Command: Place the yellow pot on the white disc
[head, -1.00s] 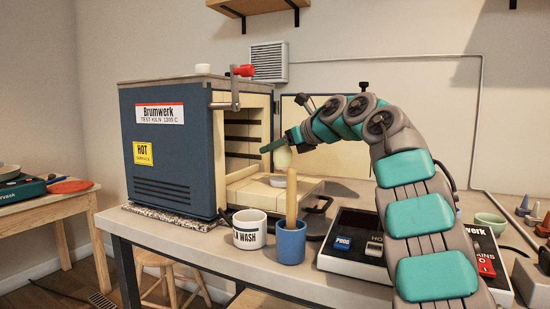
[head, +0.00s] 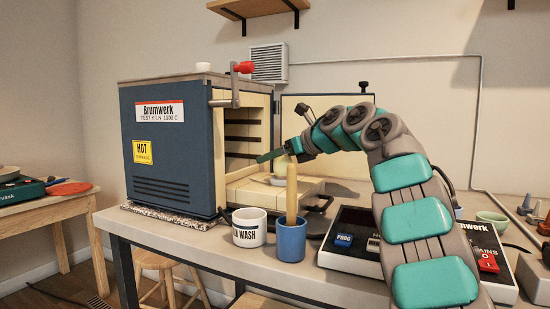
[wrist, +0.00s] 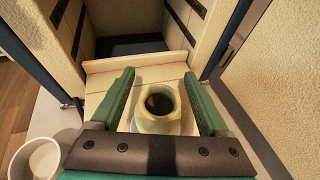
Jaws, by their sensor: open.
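The yellow pot (wrist: 158,103) is pale yellow with a round dark mouth. In the wrist view it stands upright between the two green fingers of my gripper (wrist: 159,75), with a gap on each side. My gripper is open. In the head view the gripper (head: 270,156) is at the kiln's mouth, and the pot (head: 281,169) shows partly below the finger. A whitish disc (head: 277,181) shows under the pot at the kiln opening. The pot's base is partly hidden, so full contact is hard to judge.
The blue kiln (head: 170,150) stands open behind. A white mug (head: 248,236) and a blue cup (head: 291,245) with a tall wooden stick stand on the bench in front. A control box (head: 350,232) sits to the right, beneath my arm.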

